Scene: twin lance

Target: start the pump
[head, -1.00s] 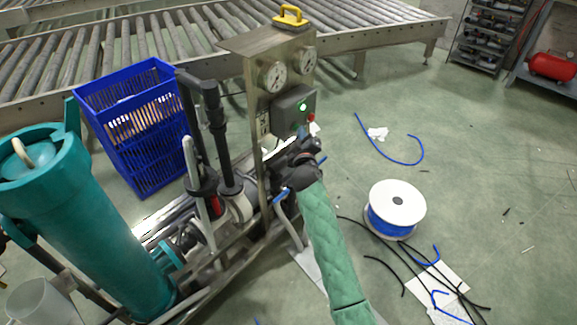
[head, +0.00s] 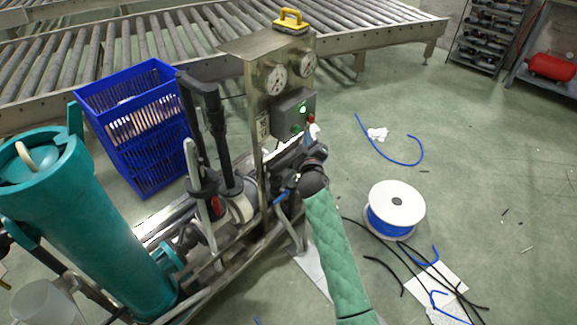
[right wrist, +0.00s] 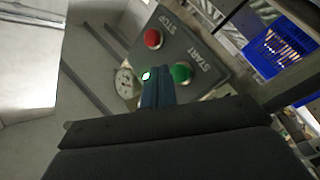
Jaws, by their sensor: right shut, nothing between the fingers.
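The grey control box (head: 292,112) is fixed to the steel panel below two round gauges. Its indicator lamp (head: 303,109) glows green, and the red button (head: 311,118) is at its right edge. In the right wrist view the box carries a green button (right wrist: 181,73) marked START and a red button (right wrist: 153,38) marked STOP. My right gripper (right wrist: 157,84) is shut and empty, with its blue fingertips in front of the box, beside the green button in the picture. I cannot tell whether they touch anything. My left gripper is out of view.
The steel panel (head: 250,85) and dark hoses stand left of my right arm. A teal filter vessel (head: 85,220) is at the left, and a blue crate (head: 140,135) is behind. A cable spool (head: 397,210) and loose cables lie on the floor at right.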

